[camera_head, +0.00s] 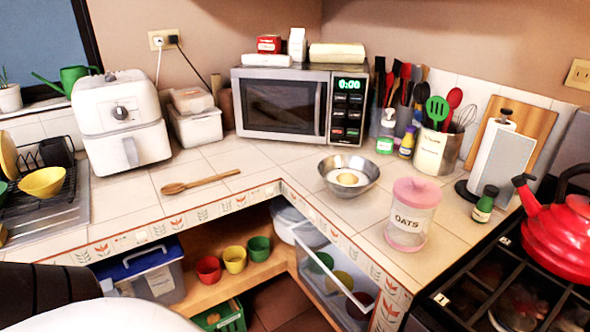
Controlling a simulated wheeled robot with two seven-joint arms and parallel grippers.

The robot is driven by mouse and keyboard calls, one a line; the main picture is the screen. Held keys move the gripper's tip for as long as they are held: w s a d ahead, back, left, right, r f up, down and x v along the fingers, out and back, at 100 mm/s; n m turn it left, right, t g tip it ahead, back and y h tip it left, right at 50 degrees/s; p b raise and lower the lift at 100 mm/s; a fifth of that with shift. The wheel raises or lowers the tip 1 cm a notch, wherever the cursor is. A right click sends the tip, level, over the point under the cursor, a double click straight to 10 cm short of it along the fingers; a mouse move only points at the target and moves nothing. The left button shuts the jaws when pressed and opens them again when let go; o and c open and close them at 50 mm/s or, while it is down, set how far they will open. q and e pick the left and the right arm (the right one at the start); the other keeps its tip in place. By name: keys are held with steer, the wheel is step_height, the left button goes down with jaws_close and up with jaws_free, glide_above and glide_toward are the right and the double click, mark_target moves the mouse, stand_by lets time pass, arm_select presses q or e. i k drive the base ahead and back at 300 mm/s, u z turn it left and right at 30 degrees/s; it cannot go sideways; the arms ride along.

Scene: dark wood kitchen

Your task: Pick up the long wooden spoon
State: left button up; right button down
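A long wooden spoon (201,181) lies flat on the tiled counter (130,196), left of the middle. Its bowl points left and its handle runs to the right and slightly back. Nothing covers it, and no gripper is near it. Neither of my grippers is visible in the head view. A dark ribbed part and a pale rounded part at the lower left look like my own body.
A metal bowl (334,178) and a pink-lidded oats jar (404,234) stand right of the spoon. Behind are an air fryer (125,120) and a microwave (290,104). A dish rack (65,190) stands left. The counter around the spoon is clear.

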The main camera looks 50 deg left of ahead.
mark_target(171, 189)
steer(key=z, duration=1.3)
steer(key=k, duration=1.55)
steer(key=u, duration=1.85)
steer(key=i, duration=0.15)
steer(key=z, duration=0.05)
